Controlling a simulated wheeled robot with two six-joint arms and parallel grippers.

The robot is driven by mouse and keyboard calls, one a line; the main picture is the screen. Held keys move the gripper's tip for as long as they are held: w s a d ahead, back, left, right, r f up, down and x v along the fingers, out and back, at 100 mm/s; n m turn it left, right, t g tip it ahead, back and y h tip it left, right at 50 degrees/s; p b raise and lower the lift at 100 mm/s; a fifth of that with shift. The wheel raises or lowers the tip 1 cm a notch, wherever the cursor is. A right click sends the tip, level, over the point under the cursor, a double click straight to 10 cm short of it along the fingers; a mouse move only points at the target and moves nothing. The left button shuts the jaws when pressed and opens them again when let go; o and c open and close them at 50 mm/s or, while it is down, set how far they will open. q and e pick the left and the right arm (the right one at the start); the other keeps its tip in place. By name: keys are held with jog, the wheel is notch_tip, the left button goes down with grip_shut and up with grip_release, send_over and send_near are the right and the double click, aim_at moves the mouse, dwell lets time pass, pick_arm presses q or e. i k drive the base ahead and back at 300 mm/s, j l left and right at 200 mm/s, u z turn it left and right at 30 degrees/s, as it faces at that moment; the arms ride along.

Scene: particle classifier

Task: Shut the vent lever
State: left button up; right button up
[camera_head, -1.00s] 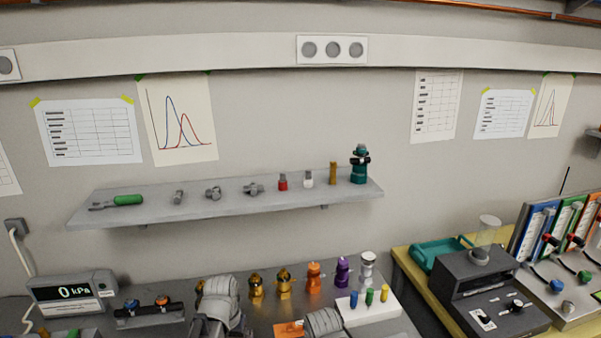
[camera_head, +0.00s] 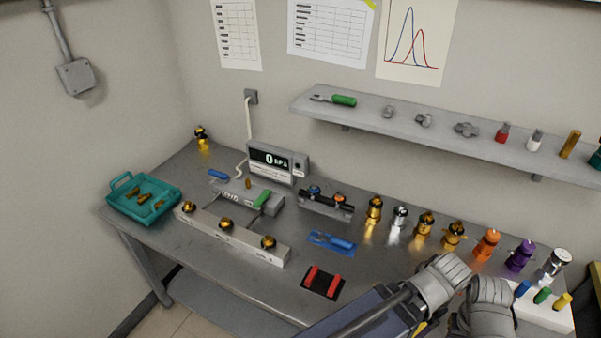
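A low grey block (camera_head: 236,196) stands on the bench in front of the pressure display. A green lever-like handle (camera_head: 262,199) sits at its right end, and a small brass piece (camera_head: 248,184) stands behind it. The block's lettering is too small to read, so I cannot confirm that the green handle is the vent lever. My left gripper (camera_head: 442,284) is low at right of centre, well apart from the block. My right gripper (camera_head: 487,306) is close beside it, at the bottom right. The fingers of both are hidden or unclear.
The display (camera_head: 275,162) reads 0 kPa. A pale bar (camera_head: 250,250) with brass fittings lies in front. A teal tray (camera_head: 150,214) is at left; several coloured fittings line the right.

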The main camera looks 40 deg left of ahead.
aim_at(265, 194)
jog(key=u, duration=1.7)
jog(key=i+j, duration=0.2)
jog(key=j, duration=0.15)
jog(key=i+j+z, duration=0.1)
jog(key=j, duration=0.3)
jog(key=i+j, duration=0.2)
jog(key=j, duration=0.15)
